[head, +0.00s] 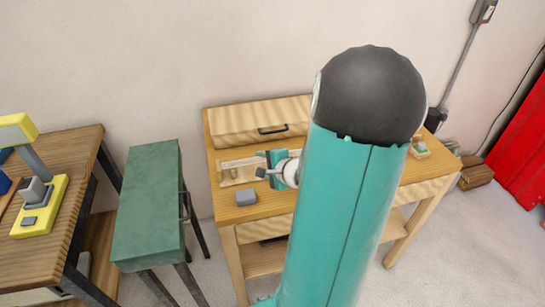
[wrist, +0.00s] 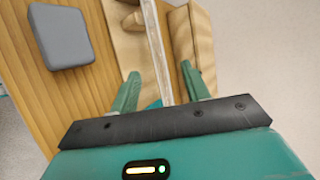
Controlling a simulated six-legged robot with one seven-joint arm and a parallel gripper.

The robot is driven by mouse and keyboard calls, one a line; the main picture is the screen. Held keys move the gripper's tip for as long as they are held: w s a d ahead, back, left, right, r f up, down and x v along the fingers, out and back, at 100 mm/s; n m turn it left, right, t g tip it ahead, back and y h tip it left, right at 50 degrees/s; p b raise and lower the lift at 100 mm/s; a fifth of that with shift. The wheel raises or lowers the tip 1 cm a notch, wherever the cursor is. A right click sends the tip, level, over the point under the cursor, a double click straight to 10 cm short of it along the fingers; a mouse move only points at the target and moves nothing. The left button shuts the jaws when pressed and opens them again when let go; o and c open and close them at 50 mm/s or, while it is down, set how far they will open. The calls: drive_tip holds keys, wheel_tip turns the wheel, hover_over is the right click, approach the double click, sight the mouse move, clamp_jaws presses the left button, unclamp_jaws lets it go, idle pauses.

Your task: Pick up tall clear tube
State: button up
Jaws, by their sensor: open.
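The tall clear tube (wrist: 158,45) shows in the wrist view as a long glassy rod running from the top edge down between my fingers. My gripper (wrist: 160,74) is open, with one green finger on each side of the tube. A gap shows between the tube and each finger. The tube's lower end is hidden behind the gripper body, and its top end is out of the picture. In the head view I cannot make out the tube; my large teal arm link covers much of the workbench (head: 225,226).
A grey block (wrist: 60,37) lies left of the fingers; it also shows in the head view (head: 246,197). A pale wooden holder (head: 238,172) stands on the bench before a drawer box (head: 262,122). A green cabinet (head: 148,205) stands to the left, with floor between.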

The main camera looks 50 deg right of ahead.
sight(250, 162)
drive_tip(key=shift+a+x, duration=0.2)
drive_tip(key=shift+x, duration=2.75)
drive_tip(key=shift+f, duration=0.1)
clamp_jaws()
